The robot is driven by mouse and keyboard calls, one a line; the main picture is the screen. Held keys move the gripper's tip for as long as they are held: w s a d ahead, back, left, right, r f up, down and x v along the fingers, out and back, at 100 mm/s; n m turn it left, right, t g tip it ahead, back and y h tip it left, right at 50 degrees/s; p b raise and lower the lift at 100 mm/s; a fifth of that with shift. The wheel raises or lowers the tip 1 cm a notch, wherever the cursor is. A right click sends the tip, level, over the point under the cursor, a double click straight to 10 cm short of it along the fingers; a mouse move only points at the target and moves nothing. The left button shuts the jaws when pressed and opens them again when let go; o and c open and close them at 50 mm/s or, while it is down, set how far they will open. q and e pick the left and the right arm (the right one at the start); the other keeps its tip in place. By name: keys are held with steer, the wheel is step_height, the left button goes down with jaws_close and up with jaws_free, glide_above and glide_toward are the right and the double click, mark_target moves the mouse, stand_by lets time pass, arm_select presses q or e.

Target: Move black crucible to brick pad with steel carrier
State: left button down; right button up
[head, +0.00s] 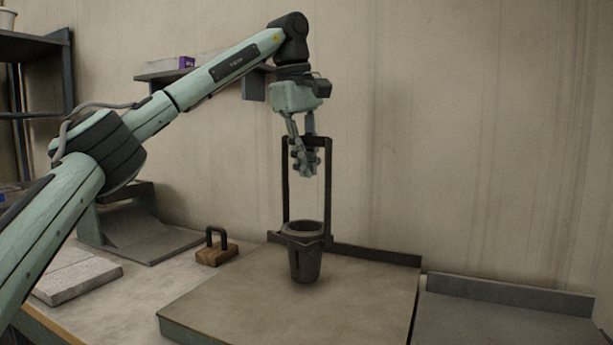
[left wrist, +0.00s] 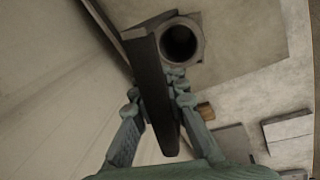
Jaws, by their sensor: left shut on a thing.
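The black crucible (head: 305,266), a dark tapered cup, sits upright in the ring of the steel carrier (head: 286,190), a tall dark frame with a top bar. They are over the large grey-tan plate; I cannot tell whether the crucible's bottom touches it. My left gripper (head: 304,168) is shut on the carrier's top bar, above the crucible. The left wrist view shows the carrier bar (left wrist: 157,95) between the fingers and the crucible's round open mouth (left wrist: 180,42). A pale slab (head: 76,277), apparently the brick pad, lies at the left. My right gripper is not in view.
The large plate (head: 230,300) has a low dark back rail (head: 375,255). A brown block with a dark handle (head: 216,255) stands left of it. A grey angled stand (head: 150,235) is further back left. Another grey plate (head: 500,320) is at right. Wall shelves hang behind my arm.

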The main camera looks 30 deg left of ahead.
arm_select(q)
steer(key=shift+r, duration=3.55)
